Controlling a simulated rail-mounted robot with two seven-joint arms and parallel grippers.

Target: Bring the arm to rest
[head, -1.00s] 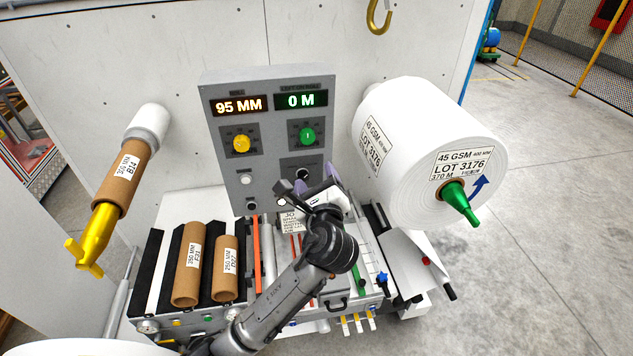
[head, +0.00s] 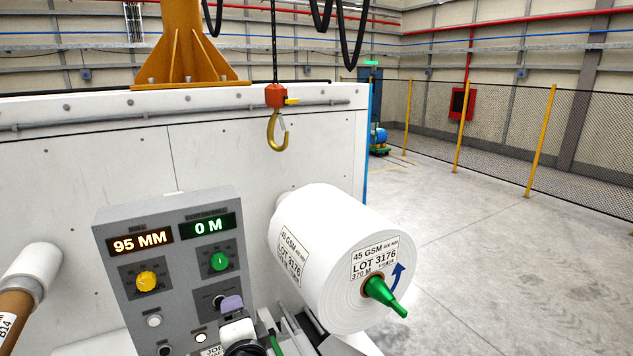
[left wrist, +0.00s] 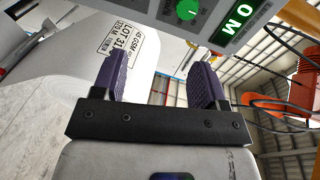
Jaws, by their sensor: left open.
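My left gripper (head: 236,318) shows at the bottom of the head view, in front of the lower right part of the grey control panel (head: 188,280). In the left wrist view its two purple fingers (left wrist: 160,82) stand apart with nothing between them. The rest of the left arm is mostly below the head view's edge. Beyond the fingers, the left wrist view shows the white roll (left wrist: 80,45) at the left and the panel with its green knob (left wrist: 187,9) at the top. My right gripper is not in either view.
The white roll (head: 325,250) sits on a spindle with a green handle (head: 385,297), right of the panel. A yellow hook (head: 275,132) hangs above from a red hoist block (head: 276,95). A cardboard core (head: 14,312) is at the left edge. Open floor (head: 500,240) lies to the right.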

